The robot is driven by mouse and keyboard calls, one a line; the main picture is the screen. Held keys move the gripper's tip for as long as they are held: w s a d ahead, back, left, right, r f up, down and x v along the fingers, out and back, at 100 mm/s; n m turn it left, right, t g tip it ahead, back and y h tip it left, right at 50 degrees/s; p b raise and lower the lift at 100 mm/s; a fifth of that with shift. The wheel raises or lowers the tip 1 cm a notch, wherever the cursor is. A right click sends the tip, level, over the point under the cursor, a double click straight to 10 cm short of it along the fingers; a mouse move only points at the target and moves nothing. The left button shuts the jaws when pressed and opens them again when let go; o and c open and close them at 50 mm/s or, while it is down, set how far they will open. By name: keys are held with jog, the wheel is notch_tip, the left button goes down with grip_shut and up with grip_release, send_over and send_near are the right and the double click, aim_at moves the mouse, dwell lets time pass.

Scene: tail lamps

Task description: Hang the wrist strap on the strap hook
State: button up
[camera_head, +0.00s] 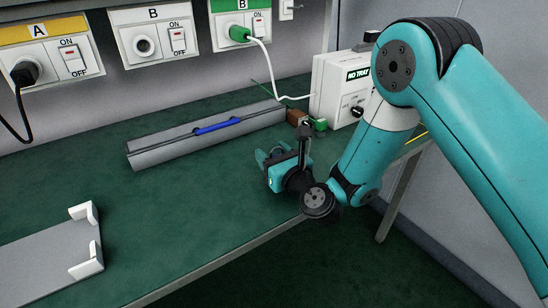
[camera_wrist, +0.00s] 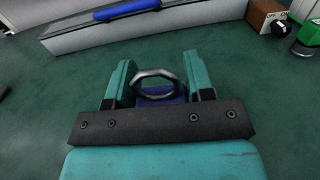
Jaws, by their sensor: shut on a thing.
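My gripper (camera_head: 271,157) is low over the green bench near its front edge. In the wrist view its two teal fingers (camera_wrist: 160,68) are shut on a dark blue piece (camera_wrist: 165,98) with a metal ring (camera_wrist: 153,74), which I take to be the wrist strap. The ring stands up between the fingers. The strap's lower part is hidden by my gripper, and I cannot make it out in the head view. A small white plate (camera_head: 287,9) with a protruding part on the back wall may be the strap hook; it is too cut off to tell.
A long grey block (camera_head: 160,154) with a blue strip (camera_head: 218,125) lies behind my gripper. A brown block (camera_head: 296,116), a green piece (camera_head: 320,125) and a white box (camera_head: 333,92) stand further right. A grey tray (camera_head: 50,262) is at front left. Bench between is clear.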

notch_tip(320, 180, up, 20)
jog(key=p, duration=1.9)
jog(key=shift+p, duration=0.4)
jog(key=o, duration=0.3)
jog(key=c, duration=0.3)
jog(key=shift+d+f, duration=0.1)
